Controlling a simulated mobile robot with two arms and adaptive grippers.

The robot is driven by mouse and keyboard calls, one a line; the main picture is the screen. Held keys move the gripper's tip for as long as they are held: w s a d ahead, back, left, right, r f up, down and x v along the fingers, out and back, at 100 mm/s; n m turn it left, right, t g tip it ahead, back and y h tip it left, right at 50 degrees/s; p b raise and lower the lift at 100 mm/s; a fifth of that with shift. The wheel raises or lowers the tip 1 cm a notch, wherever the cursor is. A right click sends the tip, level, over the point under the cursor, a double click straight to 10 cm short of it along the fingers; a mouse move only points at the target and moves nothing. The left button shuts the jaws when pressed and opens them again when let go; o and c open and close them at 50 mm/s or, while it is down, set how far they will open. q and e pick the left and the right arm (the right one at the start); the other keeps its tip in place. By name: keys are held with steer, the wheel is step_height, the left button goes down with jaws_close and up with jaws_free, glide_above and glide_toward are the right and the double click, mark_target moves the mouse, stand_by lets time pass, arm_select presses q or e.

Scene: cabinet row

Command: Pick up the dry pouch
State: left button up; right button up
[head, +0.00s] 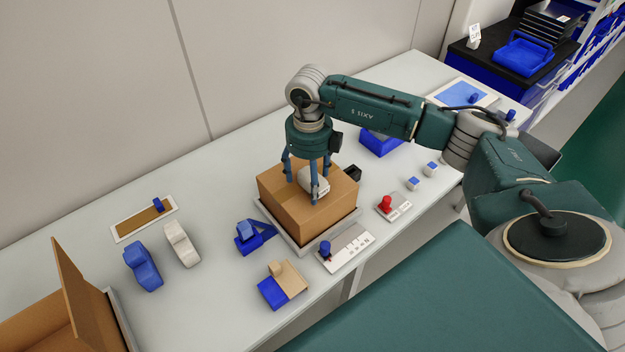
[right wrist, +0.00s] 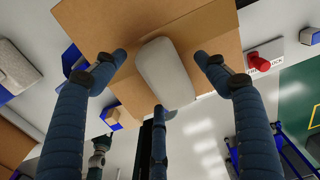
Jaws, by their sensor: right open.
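A pale grey-white rounded pouch (head: 314,181) lies on top of a closed cardboard box (head: 290,215); I take it to be the dry pouch, though no label on it is readable. It also shows in the right wrist view (right wrist: 165,72), lying on the box top. My right gripper (head: 307,176) points down over the box, its blue fingers spread around the pouch. In the right wrist view the right gripper (right wrist: 160,75) is open, with gaps between the fingers and the pouch's sides. My left gripper is not in view.
The box sits on a grey tray. A red button (head: 386,203), a lever panel (head: 346,250) and small blue-and-tan blocks (head: 282,284) surround it. A blue piece (head: 142,265) and a white piece (head: 181,245) lie left. An open carton (head: 40,320) stands at the near left.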

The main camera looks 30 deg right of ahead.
steer(key=c, duration=1.3)
steer(key=shift+r, duration=0.1)
